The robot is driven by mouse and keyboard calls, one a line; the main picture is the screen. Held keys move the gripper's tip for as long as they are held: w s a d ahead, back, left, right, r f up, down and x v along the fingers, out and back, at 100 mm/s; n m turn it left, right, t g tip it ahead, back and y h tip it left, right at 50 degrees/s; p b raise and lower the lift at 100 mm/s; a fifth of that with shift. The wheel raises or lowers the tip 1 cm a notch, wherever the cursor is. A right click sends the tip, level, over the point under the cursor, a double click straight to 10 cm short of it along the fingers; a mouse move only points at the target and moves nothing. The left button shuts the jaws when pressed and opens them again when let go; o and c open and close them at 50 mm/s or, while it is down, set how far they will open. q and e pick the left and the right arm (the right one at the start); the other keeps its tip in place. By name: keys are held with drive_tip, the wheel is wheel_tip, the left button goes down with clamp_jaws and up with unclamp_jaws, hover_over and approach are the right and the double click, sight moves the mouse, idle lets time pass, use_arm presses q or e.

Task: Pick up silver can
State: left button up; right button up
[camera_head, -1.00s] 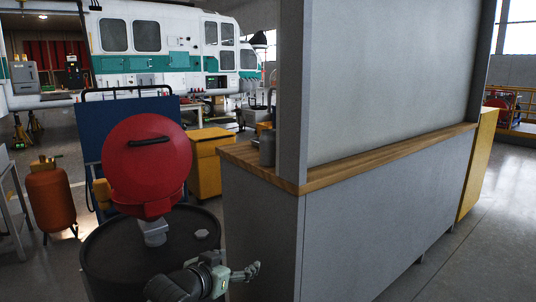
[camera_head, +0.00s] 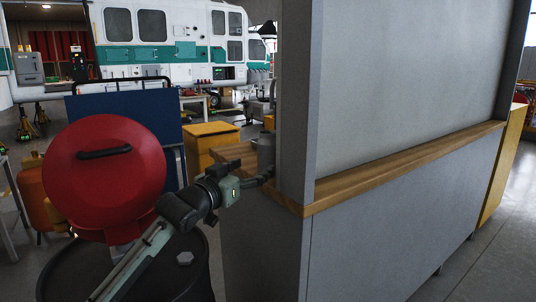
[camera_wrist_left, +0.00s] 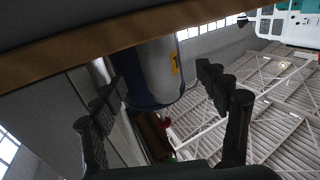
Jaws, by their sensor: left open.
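The silver can (camera_head: 265,150) stands upright on the wooden counter, close behind the grey panel's post. In the left wrist view the can (camera_wrist_left: 158,68) shows as a grey cylinder with a dark blue end and a yellow mark. My left gripper (camera_head: 266,178) is at the counter's end, just in front of the can and partly over it. In the left wrist view its fingers (camera_wrist_left: 160,88) are spread apart on either side of the can; nothing is clamped. Whether a finger touches the can is unclear. My right gripper is not in view.
The grey panel (camera_head: 410,85) stands on the wooden counter ledge (camera_head: 400,165), right of my gripper. A black drum (camera_head: 185,280) and a red round lid (camera_head: 105,185) are at the left. A yellow cabinet (camera_head: 203,145) stands behind the counter. A helicopter (camera_head: 165,45) fills the back.

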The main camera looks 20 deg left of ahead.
sight(263, 160)
use_arm(q)
drive_tip(key=x, duration=0.7)
drive_tip(key=shift+w+d+r, duration=0.15)
drive_tip(key=shift+r, duration=0.1)
drive_tip(key=shift+w+d, duration=0.1)
drive_tip(key=shift+w, duration=0.45)
drive_tip(key=c, duration=1.1)
drive_tip(key=shift+c, duration=1.4)
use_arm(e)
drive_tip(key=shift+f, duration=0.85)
